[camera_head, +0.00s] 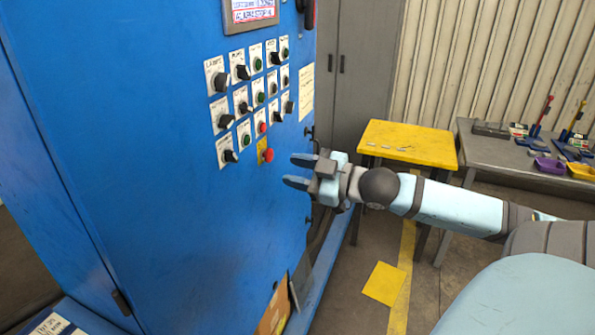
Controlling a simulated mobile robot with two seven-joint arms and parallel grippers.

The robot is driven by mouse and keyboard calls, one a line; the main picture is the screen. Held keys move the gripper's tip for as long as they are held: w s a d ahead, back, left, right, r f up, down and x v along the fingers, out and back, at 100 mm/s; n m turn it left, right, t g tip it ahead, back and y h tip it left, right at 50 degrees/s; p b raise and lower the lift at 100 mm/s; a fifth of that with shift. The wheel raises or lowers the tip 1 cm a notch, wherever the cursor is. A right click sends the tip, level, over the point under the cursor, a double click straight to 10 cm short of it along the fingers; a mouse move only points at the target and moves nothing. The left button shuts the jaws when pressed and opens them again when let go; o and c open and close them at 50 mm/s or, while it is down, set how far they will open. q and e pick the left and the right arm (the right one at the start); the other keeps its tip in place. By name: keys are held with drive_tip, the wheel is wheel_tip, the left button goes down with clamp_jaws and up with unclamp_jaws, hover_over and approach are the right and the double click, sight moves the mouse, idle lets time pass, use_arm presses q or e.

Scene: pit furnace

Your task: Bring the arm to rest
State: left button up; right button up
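My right arm reaches in from the right, stretched toward the blue control cabinet (120,130). My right gripper (292,171) points left at the cabinet's panel. Its two dark blue fingers are spread apart, with nothing seen between them. It is just right of and below the red emergency button (267,155) on its yellow plate; I cannot tell whether the fingertips touch the cabinet. My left gripper is not in view.
Several knobs and buttons cover the panel under a display (250,12). A yellow table (410,143) stands behind my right arm, with a grey workbench (490,147) of tools and bins to its right. Grey lockers (358,70) stand behind. Some floor is clear.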

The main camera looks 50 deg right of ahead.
idle(0.5)
drive_tip(key=s+a+f+m+g+h+p, duration=0.1)
drive_tip(key=s+a+f+m+h, duration=0.15)
drive_tip(key=f, duration=1.05)
drive_tip(key=s+a+f+m+g+h+p, duration=0.1)
drive_tip(key=s+f+m+g+h, duration=0.2)
drive_tip(key=f, duration=0.9)
drive_tip(key=s+a+f+m+y, duration=0.1)
drive_tip(key=s+a+f, duration=0.3)
drive_tip(key=a, duration=0.5)
drive_tip(key=s+a+f+m+g, duration=0.1)
drive_tip(key=s+a+f, duration=0.4)
drive_tip(key=a+f, duration=0.4)
drive_tip(key=shift+a+f+g+y, duration=0.25)
drive_tip(key=shift+a+g+y, duration=0.05)
drive_tip(key=shift+a+y, duration=0.1)
